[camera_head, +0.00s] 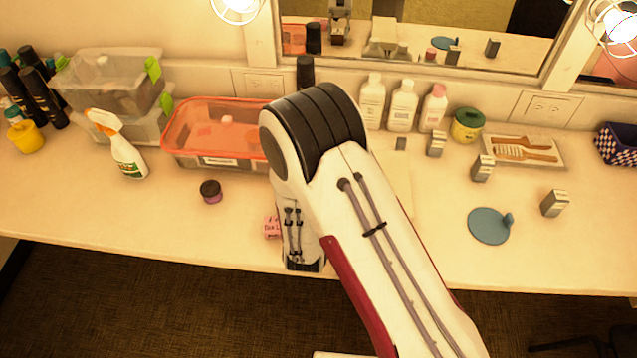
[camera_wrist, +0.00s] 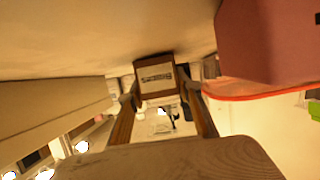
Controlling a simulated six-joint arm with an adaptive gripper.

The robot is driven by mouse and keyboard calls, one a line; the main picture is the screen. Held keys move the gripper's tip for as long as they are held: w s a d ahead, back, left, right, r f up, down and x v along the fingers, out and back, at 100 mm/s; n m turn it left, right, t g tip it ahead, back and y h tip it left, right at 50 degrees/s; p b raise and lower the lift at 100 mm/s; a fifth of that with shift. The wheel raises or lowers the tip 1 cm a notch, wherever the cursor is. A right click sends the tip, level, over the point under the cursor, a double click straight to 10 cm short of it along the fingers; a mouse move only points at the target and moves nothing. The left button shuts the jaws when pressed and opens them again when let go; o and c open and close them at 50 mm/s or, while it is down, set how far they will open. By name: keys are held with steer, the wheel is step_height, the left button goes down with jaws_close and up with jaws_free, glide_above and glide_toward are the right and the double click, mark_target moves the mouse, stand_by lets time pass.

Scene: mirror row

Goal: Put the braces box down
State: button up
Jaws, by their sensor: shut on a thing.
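My gripper (camera_wrist: 159,93) is shut on a small box with a dark printed label, the braces box (camera_wrist: 156,74), seen between its two fingers in the wrist view. The box looks close to the counter surface; I cannot tell whether it touches. In the head view my arm hides the held box and my fingertips. A small pink box (camera_head: 271,227) stands on the counter just left of my wrist. It shows large at the upper right of the wrist view (camera_wrist: 265,40).
An open red-rimmed bin (camera_head: 190,158) stands behind and left of my wrist. A dark round jar (camera_head: 210,191) and a spray bottle (camera_head: 128,156) stand further left. Small grey boxes (camera_head: 482,168) and a blue round dish (camera_head: 487,227) are right. The front-left counter (camera_head: 120,220) is clear.

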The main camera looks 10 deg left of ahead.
steer(key=shift+f, duration=0.1)
steer(key=o, duration=1.1)
steer(key=v, duration=1.2)
steer(key=shift+r, duration=0.2)
steer(key=shift+w+r, duration=0.1)
